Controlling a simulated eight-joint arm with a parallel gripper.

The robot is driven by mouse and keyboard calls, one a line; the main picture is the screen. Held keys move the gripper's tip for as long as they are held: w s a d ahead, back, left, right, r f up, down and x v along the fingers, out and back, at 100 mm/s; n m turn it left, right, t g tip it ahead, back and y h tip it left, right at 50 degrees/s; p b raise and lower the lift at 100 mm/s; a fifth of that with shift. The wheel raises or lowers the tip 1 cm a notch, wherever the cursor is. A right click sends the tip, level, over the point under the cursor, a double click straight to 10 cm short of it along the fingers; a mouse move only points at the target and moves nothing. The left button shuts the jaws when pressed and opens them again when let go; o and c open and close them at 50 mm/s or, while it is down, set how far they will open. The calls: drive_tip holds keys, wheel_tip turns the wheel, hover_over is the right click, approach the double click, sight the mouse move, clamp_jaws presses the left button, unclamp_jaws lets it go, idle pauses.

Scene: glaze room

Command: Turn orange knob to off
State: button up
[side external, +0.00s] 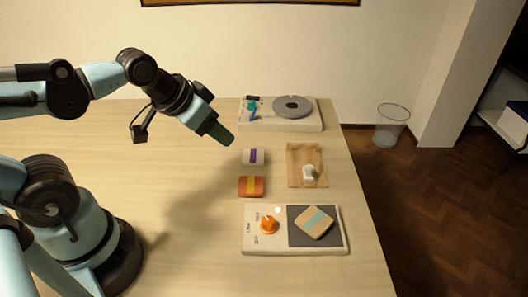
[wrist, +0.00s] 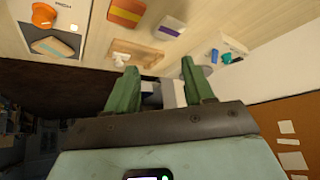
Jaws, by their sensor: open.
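The orange knob (side external: 268,225) sits on the left part of a white panel (side external: 297,250) at the front right of the table. Printed labels stand beside it; they are small, and I cannot tell which one the knob points to. A small pale round spot is just above it. In the wrist view the knob (wrist: 45,15) shows at the top left, beyond the fingers. My gripper (side external: 222,136) is open and empty, raised above the table, up and left of the knob. Its two green fingers (wrist: 158,66) stand apart in the wrist view.
A wooden block with a teal stripe (side external: 314,222) lies on the panel's dark plate. An orange block (side external: 252,187) and a purple-striped white block (side external: 253,157) lie behind. A wooden tray (side external: 294,157) holds a white object. A device with a grey disc (side external: 292,104) stands at the back.

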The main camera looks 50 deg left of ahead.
drive_tip(key=d+r+m+g, duration=0.1)
drive_tip(key=d+m+g, duration=0.3)
drive_tip(key=d+m, duration=0.55)
drive_tip(key=m+g, duration=0.3)
drive_tip(key=m, duration=0.7)
approach(268, 220)
wheel_tip(268, 220, down, 9)
drive_tip(key=shift+d+r, duration=0.15)
drive_tip(key=shift+r, duration=0.05)
clamp_jaws()
